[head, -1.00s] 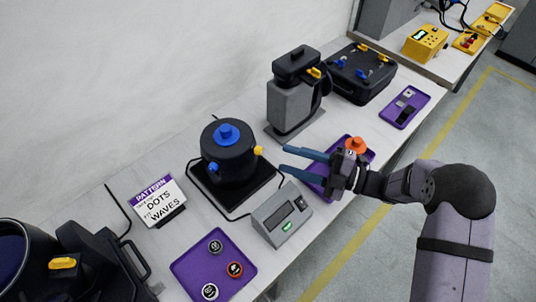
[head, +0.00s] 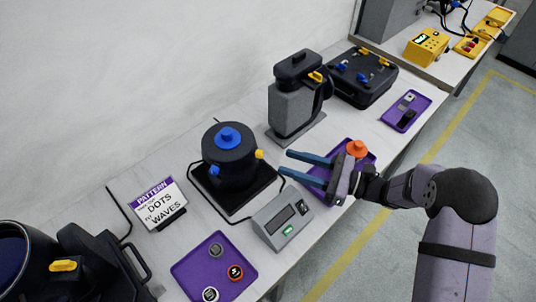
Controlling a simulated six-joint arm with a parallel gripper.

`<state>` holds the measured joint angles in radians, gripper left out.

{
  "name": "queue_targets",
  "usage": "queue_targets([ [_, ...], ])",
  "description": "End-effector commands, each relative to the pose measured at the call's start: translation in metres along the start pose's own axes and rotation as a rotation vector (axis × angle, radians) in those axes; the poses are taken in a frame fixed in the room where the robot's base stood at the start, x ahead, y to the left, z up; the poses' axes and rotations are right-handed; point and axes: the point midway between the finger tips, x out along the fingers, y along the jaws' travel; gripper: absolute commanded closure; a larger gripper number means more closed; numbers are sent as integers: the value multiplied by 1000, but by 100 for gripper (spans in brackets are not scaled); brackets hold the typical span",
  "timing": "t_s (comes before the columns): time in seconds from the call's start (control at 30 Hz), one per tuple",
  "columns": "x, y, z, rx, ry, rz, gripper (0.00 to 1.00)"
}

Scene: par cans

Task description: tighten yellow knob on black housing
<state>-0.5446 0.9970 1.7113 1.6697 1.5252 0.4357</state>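The black housing (head: 229,165) is a round drum standing on a black square base, with a large blue knob (head: 228,137) on top. The yellow knob (head: 259,154) sticks out of its right side, and a smaller blue knob (head: 213,170) is on its front left side. My gripper (head: 285,162) is to the right of the yellow knob, pointing left towards it. Its two blue fingers are spread apart with nothing between them. A small gap shows between the fingertips and the yellow knob.
A grey box with a display (head: 282,218) stands just below my gripper. A purple tray (head: 318,174) with an orange knob (head: 357,148) lies behind it. A grey and black machine (head: 294,98) stands further back. A pattern sign (head: 160,204) is left of the housing.

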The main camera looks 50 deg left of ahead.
Motion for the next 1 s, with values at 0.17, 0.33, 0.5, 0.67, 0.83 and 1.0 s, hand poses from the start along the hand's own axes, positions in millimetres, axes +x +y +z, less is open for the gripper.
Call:
queue_targets([
  [0.17, 0, 0, 0, -69, 0, 0, 63],
  [0.33, 3, 0, 1, -72, 0, 1, 63],
  [0.5, 18, 1, 2, -71, 0, 4, 63],
  [0.67, 38, 1, 2, -70, 0, 3, 63],
  [0.83, 59, 1, 2, -70, 1, 3, 63],
  [1.0, 71, 0, 1, -70, 0, 2, 63],
])
